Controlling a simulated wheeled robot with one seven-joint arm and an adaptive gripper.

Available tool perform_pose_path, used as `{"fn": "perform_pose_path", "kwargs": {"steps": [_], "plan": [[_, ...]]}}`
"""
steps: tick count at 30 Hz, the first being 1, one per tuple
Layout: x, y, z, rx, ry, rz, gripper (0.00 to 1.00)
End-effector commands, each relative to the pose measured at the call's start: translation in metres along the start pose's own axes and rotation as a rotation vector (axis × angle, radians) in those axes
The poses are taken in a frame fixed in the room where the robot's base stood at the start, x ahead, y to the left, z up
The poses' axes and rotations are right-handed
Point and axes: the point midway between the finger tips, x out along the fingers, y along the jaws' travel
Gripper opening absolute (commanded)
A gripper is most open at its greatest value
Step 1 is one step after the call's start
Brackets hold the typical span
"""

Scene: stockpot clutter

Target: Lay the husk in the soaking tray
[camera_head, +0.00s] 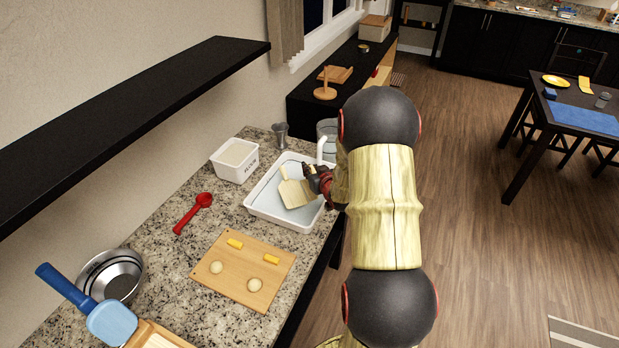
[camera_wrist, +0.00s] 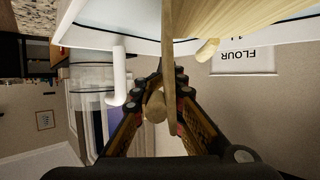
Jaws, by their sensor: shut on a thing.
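The pale tan husk (camera_head: 296,194) is a flat, broad piece over the inside of the white soaking tray (camera_head: 252,211), which has a pale blue inside. In the wrist view the husk (camera_wrist: 168,65) shows as a thin upright edge running between my fingers. A rounded tan end (camera_wrist: 155,106) sits between the fingers. I cannot tell whether the husk touches the tray bottom.
A white flour bin (camera_head: 236,161) stands left of the tray, with a grey metal cup (camera_head: 280,137) behind. A white curved pipe (camera_head: 321,150) rises at the tray's back right. A red scoop (camera_head: 193,212), a wooden board (camera_head: 236,287) and a metal bowl (camera_head: 121,283) lie nearer.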

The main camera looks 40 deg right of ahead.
Motion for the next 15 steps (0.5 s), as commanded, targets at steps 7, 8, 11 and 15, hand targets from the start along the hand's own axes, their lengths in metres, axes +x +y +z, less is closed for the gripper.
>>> {"fn": "perform_pose_path", "kwargs": {"steps": [7,8,11,15], "plan": [[0.015,0.000,0.030,0.003,-0.002,0.000,0.00],[0.016,0.000,0.032,0.002,-0.002,0.001,0.00],[0.016,0.000,0.031,0.001,0.000,0.001,0.00],[0.015,0.000,0.031,0.001,0.000,0.001,0.00]]}}
